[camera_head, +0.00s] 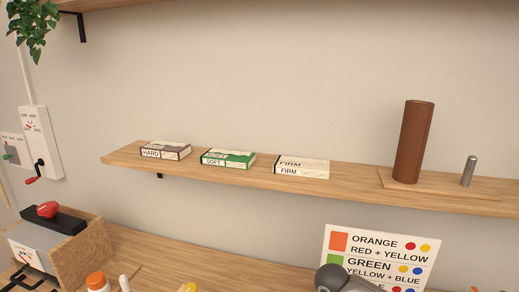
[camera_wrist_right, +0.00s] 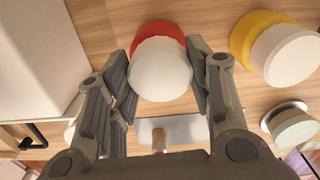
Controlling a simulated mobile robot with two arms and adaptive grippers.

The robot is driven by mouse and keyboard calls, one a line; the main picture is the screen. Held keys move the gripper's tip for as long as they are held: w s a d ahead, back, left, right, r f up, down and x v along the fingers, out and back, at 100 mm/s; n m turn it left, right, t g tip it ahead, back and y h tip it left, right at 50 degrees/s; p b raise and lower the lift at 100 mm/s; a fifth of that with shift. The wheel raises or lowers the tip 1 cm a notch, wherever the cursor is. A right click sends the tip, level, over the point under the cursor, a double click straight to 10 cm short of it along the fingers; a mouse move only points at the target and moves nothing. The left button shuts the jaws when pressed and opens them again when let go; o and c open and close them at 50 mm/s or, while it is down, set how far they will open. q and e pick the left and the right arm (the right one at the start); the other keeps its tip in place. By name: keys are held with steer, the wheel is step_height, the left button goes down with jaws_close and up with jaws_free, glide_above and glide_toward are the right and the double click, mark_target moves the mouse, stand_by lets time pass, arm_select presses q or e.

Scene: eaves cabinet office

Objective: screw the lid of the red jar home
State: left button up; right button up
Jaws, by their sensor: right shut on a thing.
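The red jar (camera_wrist_right: 152,30) is in the right wrist view, its red part showing behind a rounded white part (camera_wrist_right: 162,75). My right gripper (camera_wrist_right: 163,55) has one finger on each side of it and is shut on it. How far the lid is turned down cannot be told from this angle. In the head view the jar cannot be made out. A grey rounded part of my right arm shows at the bottom there. My left gripper is in neither view.
A yellow and white jar (camera_wrist_right: 286,52) and a pale green one (camera_wrist_right: 295,129) stand right of the red jar. A large white block (camera_wrist_right: 50,55) is at the left. A colour-mixing card (camera_head: 378,255) stands on the bench below a wall shelf (camera_head: 350,181).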

steer(key=m+p, duration=0.2)
steer(key=m, duration=0.4)
steer(key=shift+f+m+p, duration=0.1)
steer(key=shift+m+p, duration=0.2)
steer(key=shift+m, duration=0.7)
steer(key=shift+s+m+p, duration=0.1)
steer(key=shift+m+p, duration=0.5)
steer(key=shift+m, duration=0.5)
steer(key=shift+m+p, duration=0.55)
steer(key=shift+m, duration=0.65)
steer(key=shift+m+p, duration=0.55)
steer(key=shift+m, duration=1.25)
